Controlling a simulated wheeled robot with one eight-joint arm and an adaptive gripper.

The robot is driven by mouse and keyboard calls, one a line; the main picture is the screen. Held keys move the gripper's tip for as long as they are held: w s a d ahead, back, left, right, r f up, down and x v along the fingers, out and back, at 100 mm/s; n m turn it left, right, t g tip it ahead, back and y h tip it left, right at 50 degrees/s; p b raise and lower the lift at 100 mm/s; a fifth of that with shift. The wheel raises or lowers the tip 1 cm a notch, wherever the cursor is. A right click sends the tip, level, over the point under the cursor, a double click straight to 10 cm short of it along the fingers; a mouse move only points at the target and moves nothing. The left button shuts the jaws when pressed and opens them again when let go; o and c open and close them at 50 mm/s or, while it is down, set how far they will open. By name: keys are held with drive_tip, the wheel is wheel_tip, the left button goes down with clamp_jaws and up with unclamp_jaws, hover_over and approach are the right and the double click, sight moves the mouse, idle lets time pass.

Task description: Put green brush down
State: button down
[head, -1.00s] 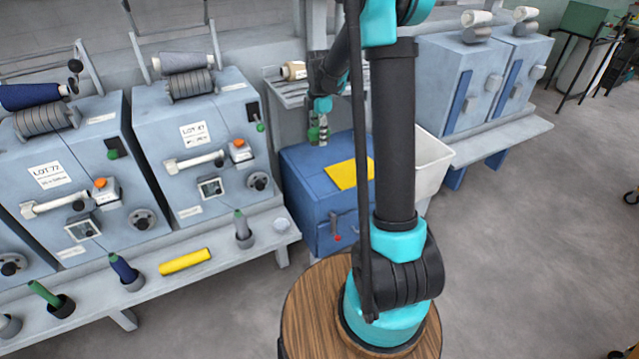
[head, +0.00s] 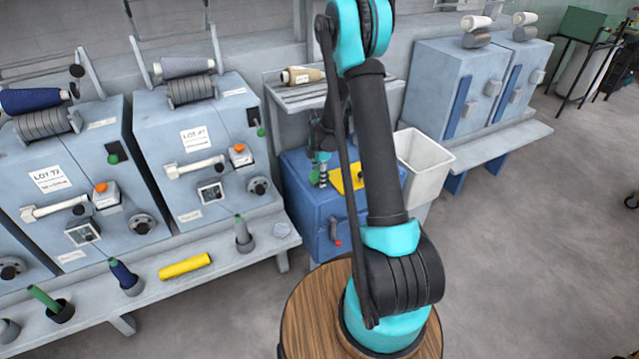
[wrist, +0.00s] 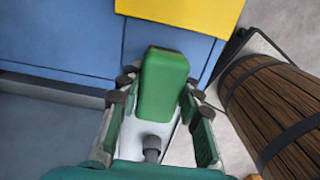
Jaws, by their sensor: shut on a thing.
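My gripper (head: 322,172) is shut on the green brush (wrist: 165,85), which shows as a green block between the fingers in the wrist view. In the head view the gripper is low over the blue cabinet (head: 312,215), at the left of the yellow sheet (head: 338,181) on its top. The brush is small and partly hidden by the fingers there. I cannot tell whether it touches the cabinet top. In the wrist view the yellow sheet (wrist: 185,14) lies beyond the brush.
A white bin (head: 420,160) stands right of the cabinet. A shelf (head: 300,97) with a tan cone (head: 302,76) is behind it. Spinning machines (head: 195,150) and a ledge (head: 225,255) with a yellow tube (head: 185,266) are at the left.

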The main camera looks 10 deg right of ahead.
drive_tip(key=shift+f, duration=1.4)
drive_tip(key=c, duration=1)
unclamp_jaws()
drive_tip(key=shift+f, duration=0.1)
drive_tip(key=shift+c, duration=0.2)
